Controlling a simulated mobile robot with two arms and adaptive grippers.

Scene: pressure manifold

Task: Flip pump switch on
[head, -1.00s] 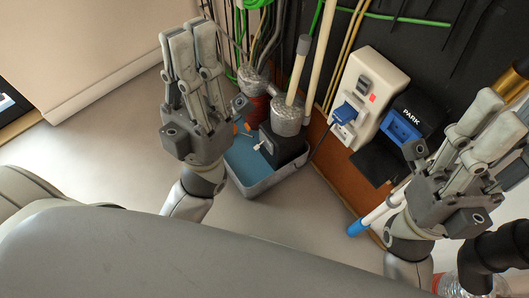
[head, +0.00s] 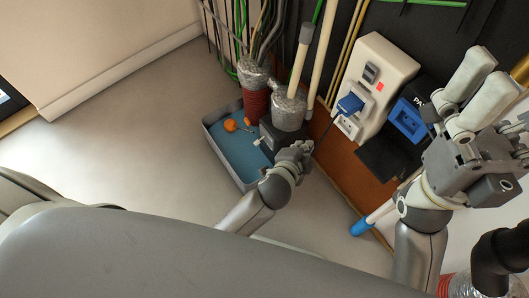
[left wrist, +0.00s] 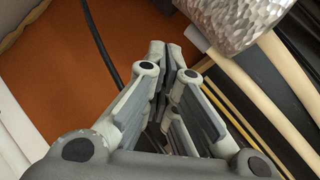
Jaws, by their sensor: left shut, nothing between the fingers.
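A dark pump box (head: 270,135) with a crinkled silver cylinder (head: 289,108) on top stands at the right side of a grey tray (head: 215,150) with a blue inside. A small light lever (head: 264,142), which looks like the switch, shows on the box's front. My left gripper (head: 300,150) is just right of and below the box, foreshortened and pointing away. In the left wrist view its fingers (left wrist: 165,62) come together, shut and empty. I cannot tell whether it touches the box. My right gripper (head: 490,85) is at the right, its fingers apart and empty.
A white panel (head: 385,60) with a blue plug (head: 349,104) and a blue-black box (head: 408,118) stand on the brown board (head: 340,170). Pipes and cables rise behind the pump. An orange ball (head: 230,125) lies in the tray. The floor (head: 130,130) at left is clear.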

